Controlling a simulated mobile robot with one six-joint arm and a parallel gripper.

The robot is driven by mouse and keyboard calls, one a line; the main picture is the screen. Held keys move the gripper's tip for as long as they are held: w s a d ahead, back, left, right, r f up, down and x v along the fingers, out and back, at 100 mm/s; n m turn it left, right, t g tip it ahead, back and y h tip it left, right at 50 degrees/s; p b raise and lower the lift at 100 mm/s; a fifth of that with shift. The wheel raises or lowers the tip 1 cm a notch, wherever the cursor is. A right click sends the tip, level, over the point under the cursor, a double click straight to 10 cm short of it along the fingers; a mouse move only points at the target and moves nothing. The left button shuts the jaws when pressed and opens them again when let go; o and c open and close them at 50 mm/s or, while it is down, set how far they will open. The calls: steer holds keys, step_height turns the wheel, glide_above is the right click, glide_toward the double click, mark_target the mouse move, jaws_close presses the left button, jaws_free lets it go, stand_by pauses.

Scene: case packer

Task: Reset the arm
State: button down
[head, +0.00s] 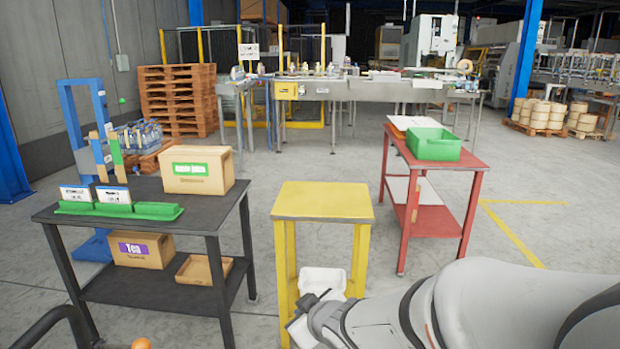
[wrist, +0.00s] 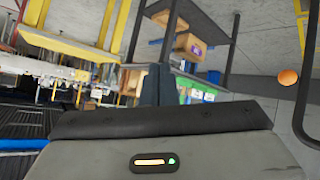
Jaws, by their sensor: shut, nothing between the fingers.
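My gripper (wrist: 157,85) shows in the wrist view as dark fingers closed together, with nothing held between them. The grey wrist housing with a small lit indicator fills the bottom of that view. In the head view my grey arm reaches in from the lower right toward the yellow table (head: 323,202), with its end low in front of the table's legs. The fingers cannot be made out clearly there. The wrist view is strongly tilted.
A black table (head: 60,211) at left bears a cardboard box with a green label (head: 197,169) and green holders with cards (head: 150,211). A tea box (head: 140,249) sits below. A red table (head: 463,176) bears a green bin (head: 433,145). The yellow tabletop is bare.

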steer(key=s+d+r+m+g+h+p, duration=0.1)
steer(key=s+d+r+m+h+p, duration=0.25)
steer(key=d+r, duration=0.45)
steer(key=s+d+r+m+g+p, duration=0.2)
steer(key=s+d+m+g+p, duration=0.1)
steer(key=s, duration=0.3)
steer(key=s+d+r+m+g+h+p, duration=0.1)
steer(key=s+d+r+m+g+p, duration=0.2)
steer(key=s+d, duration=0.2)
steer(key=shift+s+d, duration=0.35)
steer(key=shift+s, duration=0.8)
